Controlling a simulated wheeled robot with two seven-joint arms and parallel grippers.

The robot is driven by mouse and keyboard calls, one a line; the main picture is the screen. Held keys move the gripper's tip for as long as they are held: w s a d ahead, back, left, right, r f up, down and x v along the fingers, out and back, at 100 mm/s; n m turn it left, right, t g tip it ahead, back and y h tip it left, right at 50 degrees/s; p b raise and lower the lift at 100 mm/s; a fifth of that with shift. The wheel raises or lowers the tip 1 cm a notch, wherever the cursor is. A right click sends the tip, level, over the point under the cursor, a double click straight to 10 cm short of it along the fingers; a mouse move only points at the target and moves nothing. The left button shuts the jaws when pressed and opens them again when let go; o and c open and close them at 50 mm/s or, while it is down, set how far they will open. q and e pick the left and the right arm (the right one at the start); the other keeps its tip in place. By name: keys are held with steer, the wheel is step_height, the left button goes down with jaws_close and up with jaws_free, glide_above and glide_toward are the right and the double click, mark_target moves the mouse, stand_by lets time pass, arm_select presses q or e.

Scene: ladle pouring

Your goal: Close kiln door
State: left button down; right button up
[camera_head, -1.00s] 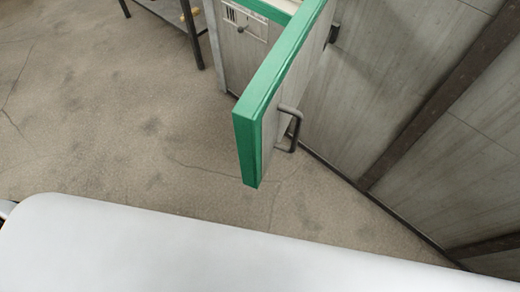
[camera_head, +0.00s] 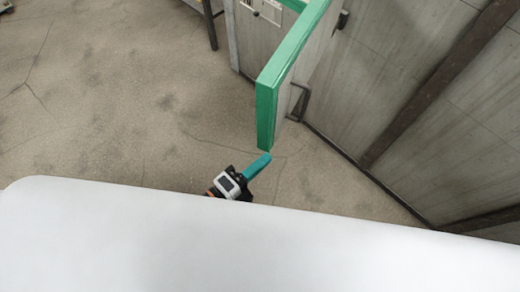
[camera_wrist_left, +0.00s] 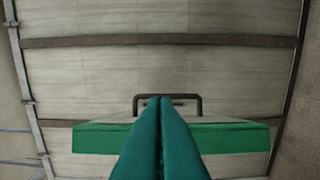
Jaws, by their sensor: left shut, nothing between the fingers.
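The kiln door (camera_head: 290,72) stands open, its green edge facing my body and its grey face with a dark handle (camera_head: 299,100) turned toward the right wall. My left gripper (camera_head: 262,160) is shut and empty, just below the near end of the door in the head view; whether it touches the door cannot be told. In the left wrist view its teal fingers (camera_wrist_left: 161,110) are pressed together, with the green door edge (camera_wrist_left: 235,138) and the handle (camera_wrist_left: 185,98) beyond them. My right gripper is not in view.
The kiln body (camera_head: 258,38) with a label stands behind the door. A panelled wall (camera_head: 400,75) with dark beams closes off the right side. A dark table leg (camera_head: 210,25) shows at top left. The concrete floor (camera_head: 110,100) on the left is clear.

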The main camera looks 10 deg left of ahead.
mark_target(271, 133)
arm_select(q)
steer(key=p+x, duration=0.3)
steer(key=x, duration=0.6)
steer(key=shift+w+a+p, duration=0.2)
steer(key=shift+w+a, duration=0.05)
steer(key=shift+a, duration=0.75)
steer(key=shift+w+a+p, duration=0.15)
steer(key=shift+w+a, duration=0.1)
steer(key=shift+a, duration=0.75)
